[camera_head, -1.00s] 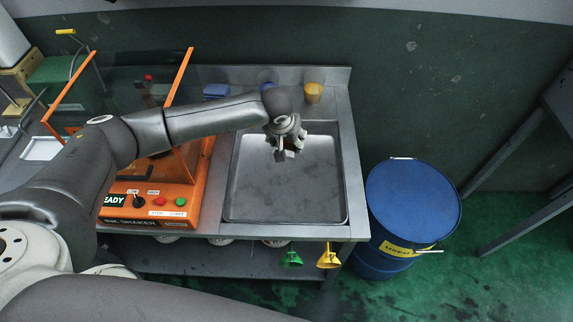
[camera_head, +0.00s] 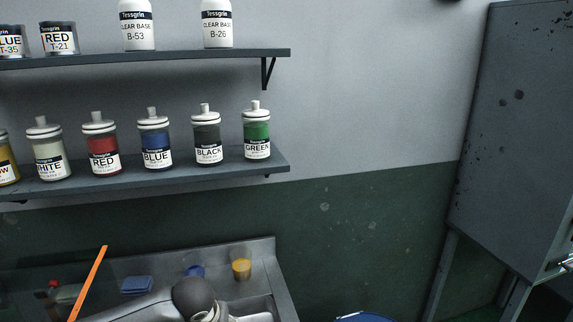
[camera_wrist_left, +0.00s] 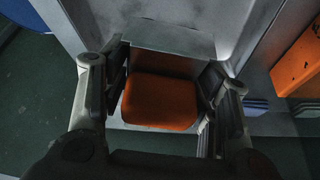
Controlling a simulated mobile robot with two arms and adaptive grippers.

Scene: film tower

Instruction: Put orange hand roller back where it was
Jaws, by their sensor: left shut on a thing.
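In the left wrist view an orange block-like part, which I take to be the orange hand roller (camera_wrist_left: 158,104), sits between the two fingers of my left gripper (camera_wrist_left: 163,84). The gripper is shut on it, with dark pads at its sides. The rest of the roller is hidden or cannot be made out. In the head view my left arm comes in along the bottom edge over the steel sink, and its gripper is mostly cut off. My right gripper is in neither view.
Two wall shelves hold paint containers: the lower shelf (camera_head: 230,172) and the upper shelf (camera_head: 200,60). A blue cup (camera_head: 194,271) and a yellow cup (camera_head: 242,268) stand at the sink's back. A grey cabinet (camera_head: 520,130) stands at right. An orange frame bar (camera_head: 88,284) rises at lower left.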

